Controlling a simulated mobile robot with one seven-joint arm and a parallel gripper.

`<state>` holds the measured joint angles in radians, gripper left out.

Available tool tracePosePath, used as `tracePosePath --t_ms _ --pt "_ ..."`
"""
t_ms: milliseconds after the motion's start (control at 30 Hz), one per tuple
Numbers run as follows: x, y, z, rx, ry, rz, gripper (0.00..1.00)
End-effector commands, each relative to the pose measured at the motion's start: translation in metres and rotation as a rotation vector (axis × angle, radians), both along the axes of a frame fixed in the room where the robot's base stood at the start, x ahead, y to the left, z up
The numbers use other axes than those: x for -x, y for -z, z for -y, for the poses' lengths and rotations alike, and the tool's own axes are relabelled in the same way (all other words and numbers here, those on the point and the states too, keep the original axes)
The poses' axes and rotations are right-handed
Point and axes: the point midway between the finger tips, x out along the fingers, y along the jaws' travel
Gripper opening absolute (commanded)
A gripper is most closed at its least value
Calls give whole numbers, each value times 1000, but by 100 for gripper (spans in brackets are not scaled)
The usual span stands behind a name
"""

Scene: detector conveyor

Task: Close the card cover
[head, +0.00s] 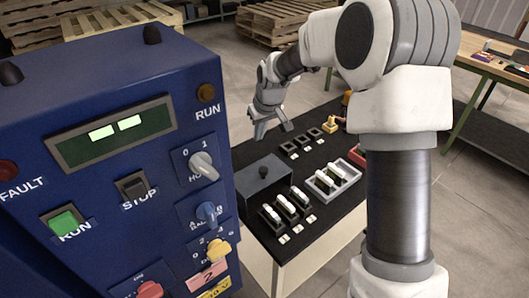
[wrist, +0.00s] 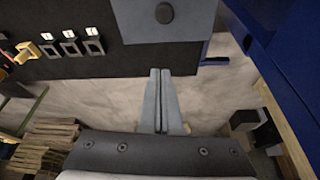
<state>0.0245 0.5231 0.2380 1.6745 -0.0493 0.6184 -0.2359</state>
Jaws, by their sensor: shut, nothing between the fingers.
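The card cover seems to be the grey panel (head: 262,180) with a dark round knob (head: 263,172). It lies on the black table beside a row of black slots (head: 286,208) holding upright white cards. The same grey panel (wrist: 165,30) and its knob (wrist: 165,13) show at the top of the wrist view. My gripper (head: 270,128) is above the table's far side, apart from the cover. In the wrist view its fingers (wrist: 160,74) are together and empty, over the floor just past the table edge. The cards are out of the wrist view.
A blue control cabinet (head: 110,185) stands close at the left of the table. A grey tray (head: 350,174) with white cards sits right of the slots. Several empty black slots (head: 300,143) lie behind. A yellow part (head: 331,124) stands at the back. Pallets (head: 275,22) lie beyond.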

Motion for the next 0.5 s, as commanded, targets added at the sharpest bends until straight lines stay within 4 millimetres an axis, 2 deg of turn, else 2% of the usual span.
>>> tracePosePath --t_ms 167,267,500 --pt "-5 13 -3 -2 -5 -3 0" --pt "-9 27 -5 -2 -5 -5 0" --pt "-24 72 -13 -2 -4 -7 0"
